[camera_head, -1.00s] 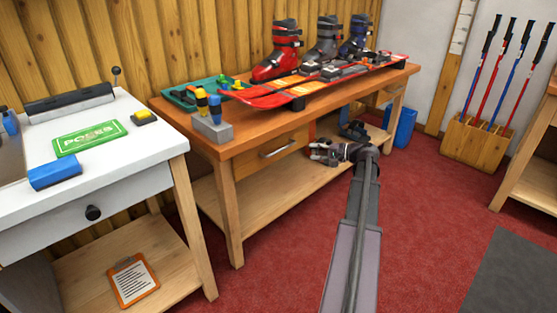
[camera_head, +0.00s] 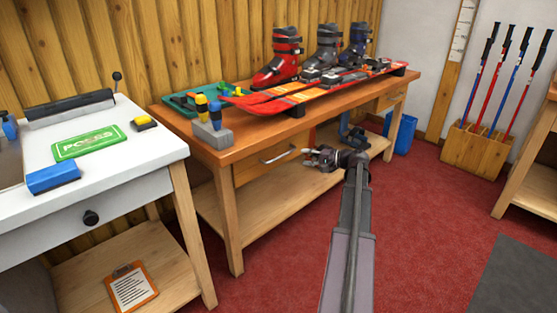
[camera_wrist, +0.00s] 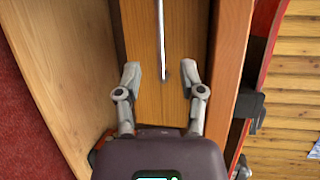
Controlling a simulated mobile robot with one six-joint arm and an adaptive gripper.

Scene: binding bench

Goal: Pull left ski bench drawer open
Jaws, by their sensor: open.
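The left ski bench drawer (camera_head: 250,171) is a wooden front under the orange-brown bench top and looks shut. Its metal bar handle (camera_head: 281,156) runs along the front. My gripper (camera_head: 307,156) is open and empty, just off the handle's right end. In the wrist view the two fingers of my gripper (camera_wrist: 160,74) are spread in front of the drawer front (camera_wrist: 150,100). The handle (camera_wrist: 161,35) shows there as a thin bar, its near end between the fingertips and apart from them.
Skis (camera_head: 300,98) and ski boots (camera_head: 283,58) are on the bench top (camera_head: 240,145). A lower shelf (camera_head: 262,205) lies below the drawer. A white-topped table (camera_head: 125,165) stands left. Red carpet (camera_head: 420,230) is free on the right.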

